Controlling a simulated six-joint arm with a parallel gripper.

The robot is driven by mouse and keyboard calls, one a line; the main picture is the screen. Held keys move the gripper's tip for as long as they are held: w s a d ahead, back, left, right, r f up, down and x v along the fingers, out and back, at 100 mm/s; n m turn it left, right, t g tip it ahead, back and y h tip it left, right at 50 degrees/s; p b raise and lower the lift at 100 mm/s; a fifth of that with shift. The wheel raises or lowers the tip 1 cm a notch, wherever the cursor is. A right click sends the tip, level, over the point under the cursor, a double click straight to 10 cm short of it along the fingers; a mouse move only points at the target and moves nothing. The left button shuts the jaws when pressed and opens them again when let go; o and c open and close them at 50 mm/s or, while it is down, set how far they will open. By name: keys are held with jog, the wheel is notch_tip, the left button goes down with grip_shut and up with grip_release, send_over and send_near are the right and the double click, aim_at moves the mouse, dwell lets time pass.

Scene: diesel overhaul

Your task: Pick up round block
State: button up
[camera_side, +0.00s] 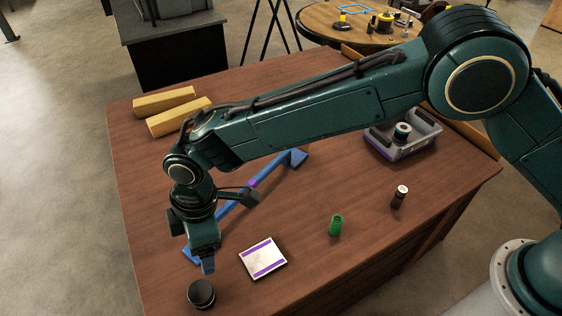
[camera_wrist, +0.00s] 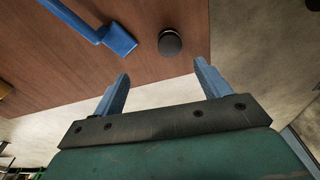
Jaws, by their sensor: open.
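The round block is a short black cylinder (camera_side: 201,294) standing upright near the front left edge of the brown table. It also shows in the wrist view (camera_wrist: 170,43), beyond the fingertips and apart from them. My gripper (camera_side: 208,266) hangs above and slightly behind the block in the side view. In the wrist view its two blue fingers (camera_wrist: 160,78) are spread wide with nothing between them.
A white plate with purple stripes (camera_side: 263,258) lies right of my gripper. A blue bar (camera_side: 236,207) lies behind it. A green cylinder (camera_side: 336,225), a dark cylinder (camera_side: 399,197), a grey bin (camera_side: 410,148) and yellow blocks (camera_side: 165,101) stand farther off. The table edge is close to the round block.

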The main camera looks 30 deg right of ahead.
jog(key=shift+n, duration=0.4)
jog(key=f, duration=0.1)
jog(key=s+a+f, duration=0.1)
jog(key=a+f, duration=0.1)
jog(key=shift+s+a+f, duration=0.2)
jog(key=shift+s, duration=0.15)
send_over(200, 291)
jog(key=f, duration=0.5)
jog(key=d+f, duration=0.1)
jog(key=f, duration=0.1)
jog(key=shift+s+f, duration=0.2)
jog(key=shift+f, duration=0.2)
jog(key=shift+a+f, duration=0.1)
jog(key=shift+f, duration=0.25)
jog(key=shift+f, duration=0.1)
jog(key=shift+w+a+f, duration=0.1)
jog(key=shift+a+f, duration=0.15)
jog(key=shift+f, duration=1)
jog(key=shift+w+a+f, duration=0.1)
jog(key=shift+a+f, duration=0.1)
jog(key=shift+f, duration=1)
